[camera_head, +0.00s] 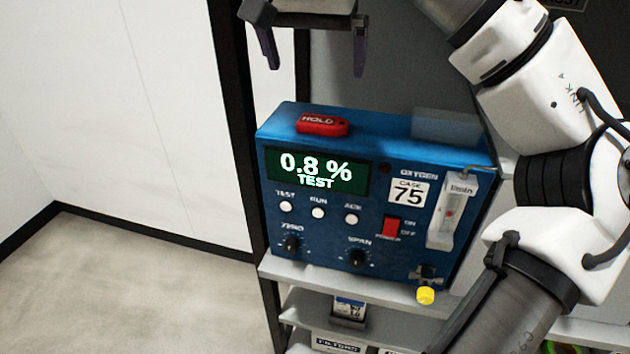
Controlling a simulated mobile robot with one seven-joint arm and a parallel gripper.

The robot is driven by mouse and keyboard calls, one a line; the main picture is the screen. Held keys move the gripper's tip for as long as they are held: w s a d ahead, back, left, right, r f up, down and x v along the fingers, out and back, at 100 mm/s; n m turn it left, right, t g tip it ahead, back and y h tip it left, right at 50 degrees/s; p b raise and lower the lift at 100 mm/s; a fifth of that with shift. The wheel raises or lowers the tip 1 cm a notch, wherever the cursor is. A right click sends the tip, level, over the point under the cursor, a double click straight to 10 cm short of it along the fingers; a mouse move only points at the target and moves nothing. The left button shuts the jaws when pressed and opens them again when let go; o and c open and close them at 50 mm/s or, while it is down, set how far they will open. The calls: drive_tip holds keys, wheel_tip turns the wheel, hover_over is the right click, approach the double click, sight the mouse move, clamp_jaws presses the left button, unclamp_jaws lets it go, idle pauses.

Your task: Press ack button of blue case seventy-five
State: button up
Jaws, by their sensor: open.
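The blue case 75 (320,258) stands on a grey shelf, its front panel facing me. Its green display (316,172) reads "0.8 %" and "TEST". Below the display is a row of three white buttons. The ACK button (352,219) is the rightmost, right of the RUN button (318,212) and the TEST button (286,206). My gripper (312,70) is open and empty, with its two dark fingers pointing down, above the case in the picture and apart from it. Nothing covers the ACK button.
A red HOLD tag (322,125) lies on top of the case. The panel also has a red power switch (391,227), knobs and a flow tube (447,212). A yellow cap (426,295) sticks out at lower right. The floor (130,290) at left is clear.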

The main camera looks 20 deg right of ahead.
clamp_jaws()
idle(0.5)
idle(1.0)
